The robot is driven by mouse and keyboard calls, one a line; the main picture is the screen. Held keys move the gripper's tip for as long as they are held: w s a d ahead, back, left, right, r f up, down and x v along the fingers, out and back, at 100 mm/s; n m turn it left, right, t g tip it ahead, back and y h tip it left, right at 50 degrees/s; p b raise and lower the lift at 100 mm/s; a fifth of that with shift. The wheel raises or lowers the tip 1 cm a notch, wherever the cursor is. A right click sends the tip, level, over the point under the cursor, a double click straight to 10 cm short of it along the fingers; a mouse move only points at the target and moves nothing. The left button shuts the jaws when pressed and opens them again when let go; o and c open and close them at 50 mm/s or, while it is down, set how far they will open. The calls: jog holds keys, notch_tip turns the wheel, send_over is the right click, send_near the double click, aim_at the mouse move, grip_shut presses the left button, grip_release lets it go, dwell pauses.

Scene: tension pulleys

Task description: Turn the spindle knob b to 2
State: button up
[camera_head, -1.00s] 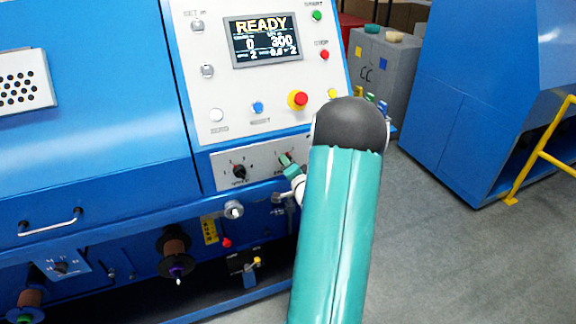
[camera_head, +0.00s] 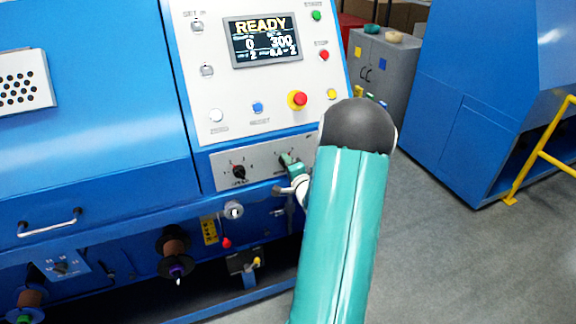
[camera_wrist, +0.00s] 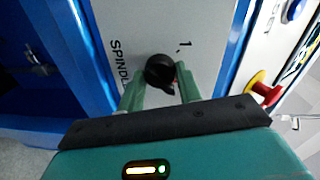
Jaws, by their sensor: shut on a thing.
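A black spindle knob (camera_wrist: 160,70) is between my gripper's green fingers in the wrist view. Beside it, the pale panel (camera_wrist: 203,15) carries a "1" mark and a label that reads "SPINDL", its end hidden. My gripper (camera_wrist: 160,84) is shut on this knob. In the head view my gripper (camera_head: 289,163) is at the right knob of the small grey panel and mostly hides that knob. I cannot clearly read the knob's setting. Another black knob (camera_head: 239,172) with a scale sits to the left on the same panel, free of my gripper.
Above is a control panel with a display (camera_head: 262,40) reading "READY" and a red emergency button (camera_head: 298,100). A metal fitting (camera_head: 233,209) sticks out just below. Blue machine bodies stand left and right, with open grey floor (camera_head: 445,250) between.

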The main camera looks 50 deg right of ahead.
jog(key=o, duration=1)
jog(key=shift+s, duration=0.15)
jog(key=v, duration=1.3)
jog(key=shift+s+a, duration=0.25)
jog(key=shift+s, duration=0.05)
jog(key=shift+w, duration=0.1)
jog(key=w+a+r+n+g+y, duration=0.2)
jog(key=w+a+r+n, duration=0.35)
jog(key=a, duration=0.25)
jog(key=w+a+r+n+g+y, duration=0.1)
jog(key=w+a+r+n+g, duration=0.35)
jog(key=a, duration=0.45)
jog(key=s+a+r+n+g+y, duration=0.1)
jog(key=s+a+n, duration=0.3)
jog(key=a, duration=0.4)
jog(key=s+a+r+n+y, duration=0.2)
jog(key=s+a+n+y, duration=0.1)
jog(key=a, duration=0.5)
jog(key=s+a+r+n+g+y, duration=0.1)
jog(key=s+a+r+n, duration=0.1)
jog(key=s+a+n, duration=0.3)
jog(key=shift+a+r+g+y, duration=0.1)
jog(key=shift+a+g+y, duration=0.3)
jog(key=shift+a, duration=1.5)
